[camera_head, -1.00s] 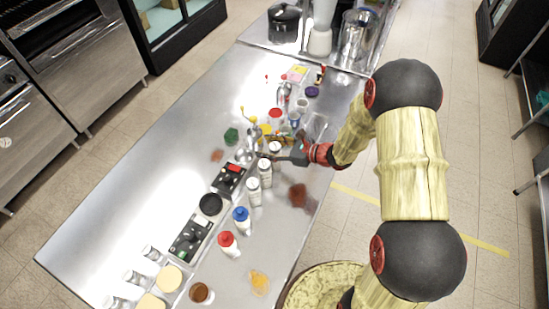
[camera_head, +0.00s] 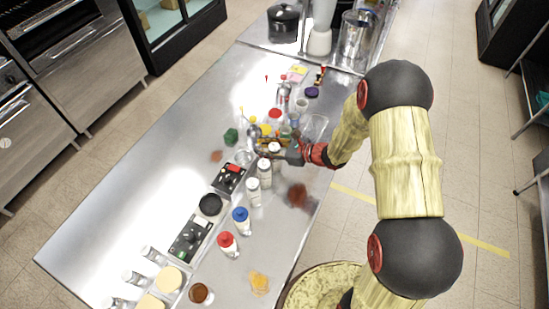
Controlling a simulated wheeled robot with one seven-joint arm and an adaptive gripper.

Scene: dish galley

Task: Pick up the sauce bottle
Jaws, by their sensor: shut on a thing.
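My gripper (camera_head: 272,153) is over the right part of the steel counter, reaching in from the right. It is shut around a pale bottle with a white top (camera_head: 274,147), which looks like the sauce bottle. The fingers hide most of its body, and I cannot tell whether its base is off the counter. Two similar white-topped bottles, one nearer (camera_head: 253,189) and one close to the gripper (camera_head: 264,171), stand upright in the same row. A blue-capped bottle (camera_head: 241,219) and a red-capped bottle (camera_head: 227,243) stand further toward the front.
Several small items crowd the counter beyond the gripper, among them a green object (camera_head: 231,136) and a clear container (camera_head: 315,127). Black-topped devices (camera_head: 190,235) lie left of the bottles. A pot (camera_head: 284,23) stands at the back. The counter's left side (camera_head: 120,215) is clear.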

